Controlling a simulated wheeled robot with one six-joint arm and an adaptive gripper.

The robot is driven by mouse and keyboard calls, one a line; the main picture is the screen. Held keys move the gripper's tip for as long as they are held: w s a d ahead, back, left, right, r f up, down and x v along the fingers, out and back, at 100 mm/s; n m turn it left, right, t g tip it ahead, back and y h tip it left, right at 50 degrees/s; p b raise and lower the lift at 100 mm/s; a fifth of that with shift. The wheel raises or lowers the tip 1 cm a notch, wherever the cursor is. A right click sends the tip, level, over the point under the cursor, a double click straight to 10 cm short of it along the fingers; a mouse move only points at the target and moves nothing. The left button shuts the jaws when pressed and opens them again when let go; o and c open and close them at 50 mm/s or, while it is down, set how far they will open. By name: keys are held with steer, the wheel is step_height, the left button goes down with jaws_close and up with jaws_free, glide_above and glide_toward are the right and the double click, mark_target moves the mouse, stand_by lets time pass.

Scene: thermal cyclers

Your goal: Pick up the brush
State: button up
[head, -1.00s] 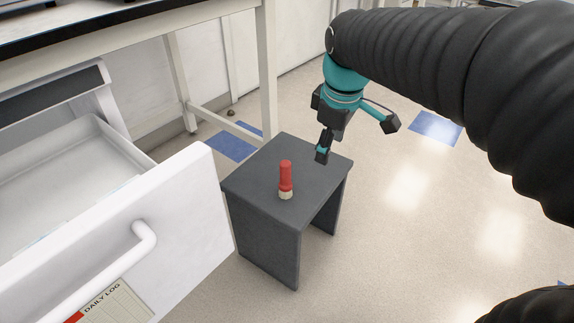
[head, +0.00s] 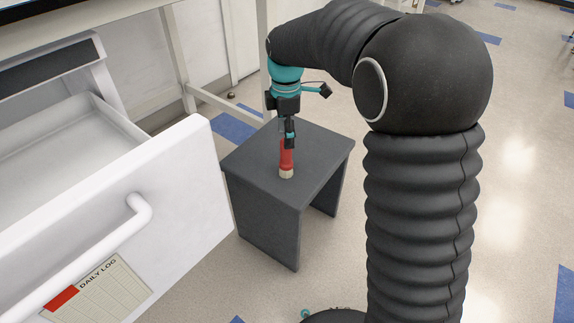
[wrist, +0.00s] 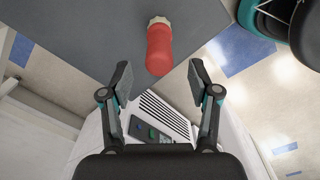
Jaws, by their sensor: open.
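The brush (head: 286,158) has a red handle and a cream end. It stands upright, cream end down, on a dark grey stool (head: 318,165). In the wrist view the brush (wrist: 159,50) lies ahead of my gripper (wrist: 160,76), centred between the two spread fingers, its near red end close to the line of the fingertips. In the head view my gripper (head: 289,138) is at the top of the brush and overlaps it. My gripper is open; I see no finger contact with the brush.
An open white drawer (head: 170,190) with a handle and a daily log sheet stands left of the stool. A bench leg (head: 175,60) is behind it. A white device with vents (wrist: 158,115) shows in the wrist view. Tiled floor is open to the right.

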mark_target(286, 155)
steer(key=shift+f+b, duration=0.65)
steer(key=shift+f, duration=3.35)
jaws_close()
